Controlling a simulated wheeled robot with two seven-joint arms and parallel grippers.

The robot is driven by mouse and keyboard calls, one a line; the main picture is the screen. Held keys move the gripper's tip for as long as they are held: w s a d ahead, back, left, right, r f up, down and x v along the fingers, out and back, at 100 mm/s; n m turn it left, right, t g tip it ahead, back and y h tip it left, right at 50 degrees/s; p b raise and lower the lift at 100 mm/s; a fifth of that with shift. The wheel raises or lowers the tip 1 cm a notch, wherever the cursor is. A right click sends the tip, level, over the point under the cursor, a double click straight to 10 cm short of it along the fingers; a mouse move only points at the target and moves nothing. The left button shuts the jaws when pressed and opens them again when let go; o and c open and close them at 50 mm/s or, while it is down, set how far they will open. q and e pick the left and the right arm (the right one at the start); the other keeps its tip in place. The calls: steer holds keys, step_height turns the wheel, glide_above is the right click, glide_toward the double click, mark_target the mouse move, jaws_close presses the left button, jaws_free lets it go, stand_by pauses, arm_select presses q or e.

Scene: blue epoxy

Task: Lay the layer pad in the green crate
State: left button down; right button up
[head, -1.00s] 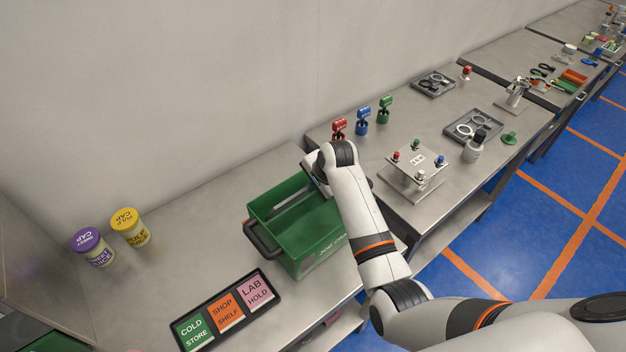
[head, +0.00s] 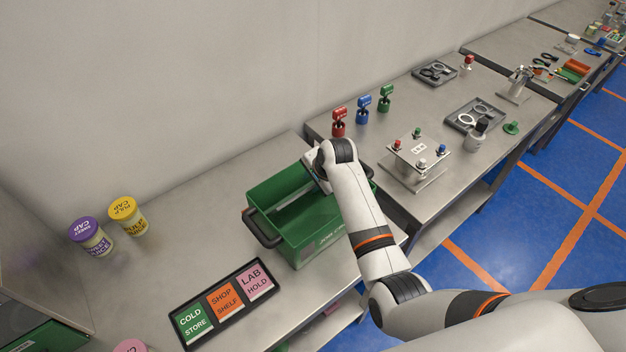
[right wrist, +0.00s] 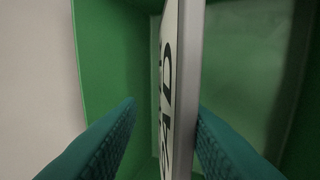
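The green crate (head: 322,243) stands on the bench below my right arm, open at the top with a dark handle at its left end. My right gripper (right wrist: 166,112) is at the crate's opening; in the head view my wrist largely hides it. In the right wrist view the layer pad (right wrist: 183,70), a pale flat panel with dark letters, stands on edge between my two fingers, inside the crate. The right finger lies against or very close to the pad. A gap shows between the left finger and the pad. My left gripper is not in view.
A label board (head: 225,303) lies in front of the crate. A purple-capped jar (head: 91,236) and a yellow-capped jar (head: 128,216) stand at the left by the wall. A stand with coloured knobs (head: 418,160) is on the bench to the right.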

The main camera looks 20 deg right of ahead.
steer(key=shift+r, duration=0.1)
steer(key=b+v, duration=0.1)
steer(key=v, duration=1.1)
stand_by(0.6)
